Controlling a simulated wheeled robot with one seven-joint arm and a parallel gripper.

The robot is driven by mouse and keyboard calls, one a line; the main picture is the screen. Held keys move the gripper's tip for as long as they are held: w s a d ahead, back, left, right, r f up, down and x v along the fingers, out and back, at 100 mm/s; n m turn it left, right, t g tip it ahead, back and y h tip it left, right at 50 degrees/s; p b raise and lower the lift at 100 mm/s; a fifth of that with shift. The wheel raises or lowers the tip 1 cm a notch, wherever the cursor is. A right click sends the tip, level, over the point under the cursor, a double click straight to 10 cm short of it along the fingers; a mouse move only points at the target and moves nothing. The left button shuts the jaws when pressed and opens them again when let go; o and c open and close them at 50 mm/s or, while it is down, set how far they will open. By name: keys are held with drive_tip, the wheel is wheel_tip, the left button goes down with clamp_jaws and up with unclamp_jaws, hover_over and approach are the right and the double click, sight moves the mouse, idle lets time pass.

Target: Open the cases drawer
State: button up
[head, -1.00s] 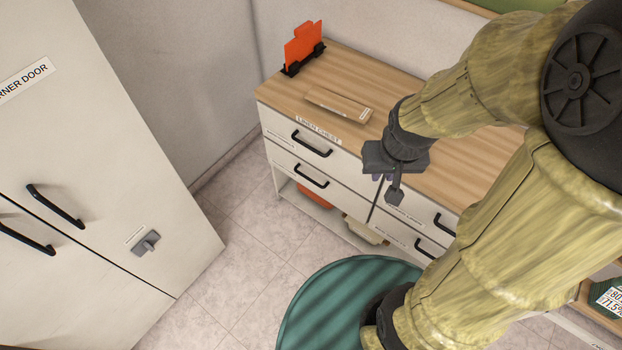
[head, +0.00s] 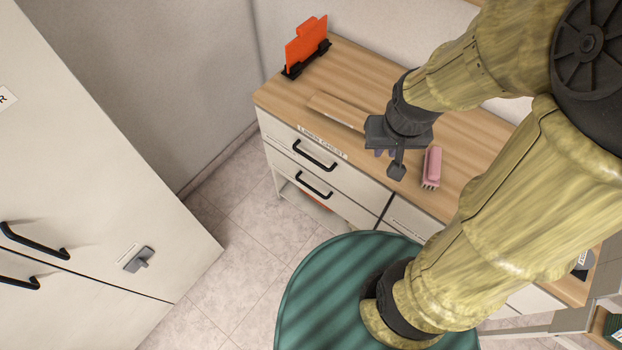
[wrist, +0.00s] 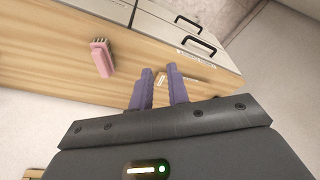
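The linen chest (head: 262,128) is white with a wood top, and its drawers on the front look shut. The upper left drawer has a black handle (head: 314,155), and the lower left drawer has one too (head: 313,186). The drawer labels are too small to read, so I cannot tell which is the cases drawer. My gripper (head: 388,163) hangs over the chest, apart from the handles. In the wrist view its purple fingers (wrist: 160,72) are parted with nothing between them. Two drawer handles, upper (wrist: 198,48) and lower (wrist: 187,24), show beyond them. My arm hides part of the chest's right side.
On the chest top are an orange item in a black holder (head: 305,47), a flat wooden piece (head: 336,108) and a pink brush-like item (head: 432,167). A tall white cabinet (head: 80,170) with black handles stands at left. Tiled floor lies between cabinet and chest.

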idle(0.3)
drive_tip(key=m+t+h+b, duration=1.25)
drive_tip(key=m+b, duration=1.25)
drive_tip(key=b, duration=1.6)
approach(311, 187)
drive_tip(key=f+v, duration=0.2)
drive_tip(key=v, duration=0.6)
drive_tip(key=shift+w+d+r+m+t, duration=0.1)
drive_tip(key=shift+d+r+m+t, duration=0.2)
drive_tip(key=shift+d+t, duration=0.2)
drive_tip(key=b+x, duration=0.4)
drive_tip(key=x, duration=1.3)
drive_tip(key=shift+w+d+f, duration=0.15)
